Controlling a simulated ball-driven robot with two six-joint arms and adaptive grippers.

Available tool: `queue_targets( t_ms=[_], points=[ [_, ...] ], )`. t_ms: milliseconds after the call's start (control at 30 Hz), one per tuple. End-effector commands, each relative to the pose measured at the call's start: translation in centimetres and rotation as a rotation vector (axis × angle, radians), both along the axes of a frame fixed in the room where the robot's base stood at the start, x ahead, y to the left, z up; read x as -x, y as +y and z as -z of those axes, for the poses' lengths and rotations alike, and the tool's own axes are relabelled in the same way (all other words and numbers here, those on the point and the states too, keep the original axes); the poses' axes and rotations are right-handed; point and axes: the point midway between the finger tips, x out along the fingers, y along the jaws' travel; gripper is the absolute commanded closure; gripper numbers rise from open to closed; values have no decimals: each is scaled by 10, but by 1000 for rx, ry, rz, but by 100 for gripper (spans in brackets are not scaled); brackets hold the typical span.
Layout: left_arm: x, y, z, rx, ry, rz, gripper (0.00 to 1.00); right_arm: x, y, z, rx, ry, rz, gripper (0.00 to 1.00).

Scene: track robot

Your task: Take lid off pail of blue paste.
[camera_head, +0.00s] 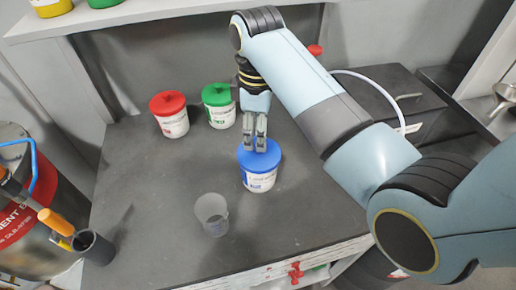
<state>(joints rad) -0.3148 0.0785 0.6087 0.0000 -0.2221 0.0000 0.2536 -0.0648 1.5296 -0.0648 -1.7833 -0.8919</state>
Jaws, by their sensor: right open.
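The pail of blue paste (260,180) is a white tub with a printed label, standing upright on the dark table. Its blue lid (259,156) sits on top of it. My right gripper (255,146) points down over the far part of the lid, its fingers open. The fingertips overlap the lid in the picture, and I cannot tell whether they touch it. They hide part of the lid, including any knob. My left gripper is not in view.
A red-lidded pail (172,122) and a green-lidded pail (221,116) stand behind, to the left. An empty-looking translucent cup (211,220) stands in front. A large drum (35,215) is at left. The table's front left is clear.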

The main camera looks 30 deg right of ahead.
Motion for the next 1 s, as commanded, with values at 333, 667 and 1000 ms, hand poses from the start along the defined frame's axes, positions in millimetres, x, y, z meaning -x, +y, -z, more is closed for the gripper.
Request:
queue_targets(
  t_ms=[333,667,1000],
  points=[
    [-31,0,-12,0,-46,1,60,1,-1,36,-1,1,1,54],
    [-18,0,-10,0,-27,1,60,1,-1,36,-1,1,1,76],
    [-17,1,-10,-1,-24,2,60,1,-1,36,-1,1,1,100]
  ],
)
